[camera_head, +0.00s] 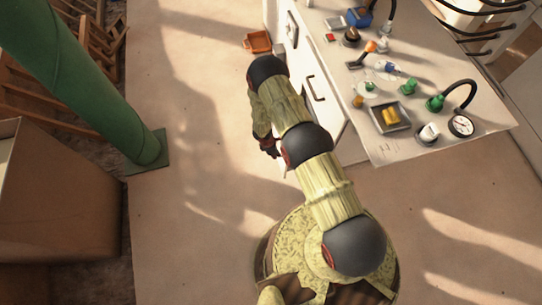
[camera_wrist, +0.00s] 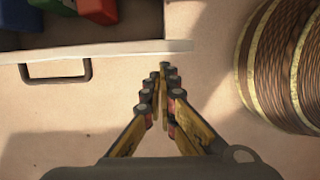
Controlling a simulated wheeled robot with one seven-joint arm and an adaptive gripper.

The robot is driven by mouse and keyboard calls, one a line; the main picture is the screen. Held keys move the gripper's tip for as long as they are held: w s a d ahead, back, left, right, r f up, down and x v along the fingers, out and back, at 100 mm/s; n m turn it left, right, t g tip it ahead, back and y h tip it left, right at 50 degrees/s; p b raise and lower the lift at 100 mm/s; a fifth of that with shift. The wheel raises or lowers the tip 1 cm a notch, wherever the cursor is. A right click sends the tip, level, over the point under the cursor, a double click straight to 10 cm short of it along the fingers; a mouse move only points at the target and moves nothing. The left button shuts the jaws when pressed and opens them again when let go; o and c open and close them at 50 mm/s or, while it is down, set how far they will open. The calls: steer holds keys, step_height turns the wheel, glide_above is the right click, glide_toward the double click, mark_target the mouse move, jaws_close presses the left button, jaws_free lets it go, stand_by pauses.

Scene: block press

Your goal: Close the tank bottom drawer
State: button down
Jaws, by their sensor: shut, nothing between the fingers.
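In the wrist view an open drawer (camera_wrist: 120,52) shows its pale front edge across the upper left, with a dark bar handle (camera_wrist: 57,79) on its outer side. Green, blue and red blocks (camera_wrist: 97,9) lie inside it. My gripper (camera_wrist: 162,80) is shut and empty, with its fingertips just outside the drawer front, near its right end. I cannot tell whether they touch it. In the head view my gripper (camera_head: 270,147) is low beside the white cabinet (camera_head: 322,98), and my arm hides most of the open drawer.
The cabinet top (camera_head: 405,150) carries several small items, including a yellow block in a grey tray (camera_head: 390,118) and a gauge (camera_head: 461,125). An orange bin (camera_head: 257,41) stands on the floor by the cabinet. A green post (camera_head: 95,85) and a cardboard box (camera_head: 60,195) are at left. Floor between is clear.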

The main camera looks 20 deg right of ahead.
steer(key=shift+d, duration=0.25)
steer(key=d+b, duration=0.2)
steer(key=d, duration=1.9)
steer(key=shift+b, duration=0.35)
